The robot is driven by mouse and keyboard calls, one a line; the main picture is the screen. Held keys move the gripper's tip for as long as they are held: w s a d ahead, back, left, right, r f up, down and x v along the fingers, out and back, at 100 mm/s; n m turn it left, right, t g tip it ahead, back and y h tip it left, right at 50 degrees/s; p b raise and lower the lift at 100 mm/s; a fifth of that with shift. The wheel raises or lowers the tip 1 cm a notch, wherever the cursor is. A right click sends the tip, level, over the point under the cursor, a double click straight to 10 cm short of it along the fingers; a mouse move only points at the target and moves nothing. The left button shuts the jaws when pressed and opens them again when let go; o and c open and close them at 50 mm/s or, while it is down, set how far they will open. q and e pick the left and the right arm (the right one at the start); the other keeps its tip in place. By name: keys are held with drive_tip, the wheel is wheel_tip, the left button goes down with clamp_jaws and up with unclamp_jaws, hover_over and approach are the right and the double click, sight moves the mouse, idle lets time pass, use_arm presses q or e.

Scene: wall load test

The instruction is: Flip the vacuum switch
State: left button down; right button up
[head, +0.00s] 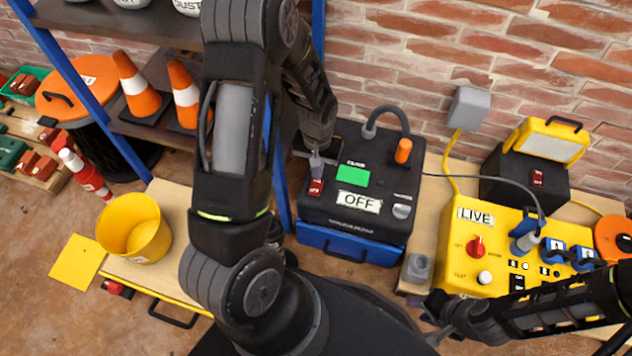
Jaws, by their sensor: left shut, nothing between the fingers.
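The black vacuum unit (384,157) stands on a blue base against the brick wall. It has a green display, a label reading OFF (359,202) and a red rocker switch (316,187) at the left of its top face. My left gripper (316,162) is shut and empty, its tips pointing down just above the red switch. I cannot tell whether they touch it. My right gripper (436,318) is low in the view, by the front left corner of the yellow box, away from the vacuum unit. Its fingers are dark and partly hidden.
A yellow control box (455,266) marked LIVE, with a red knob and blue plugs, stands at the right. A black hose and grey cable rise near the vacuum unit. A yellow bucket (134,228) and orange cones (137,88) are at the left.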

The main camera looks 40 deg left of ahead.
sight(317, 181)
use_arm(q)
wheel_tip(317, 181, up, 4)
drive_tip(key=p, duration=0.2)
drive_tip(key=shift+p, duration=0.3)
drive_tip(key=shift+f, duration=0.1)
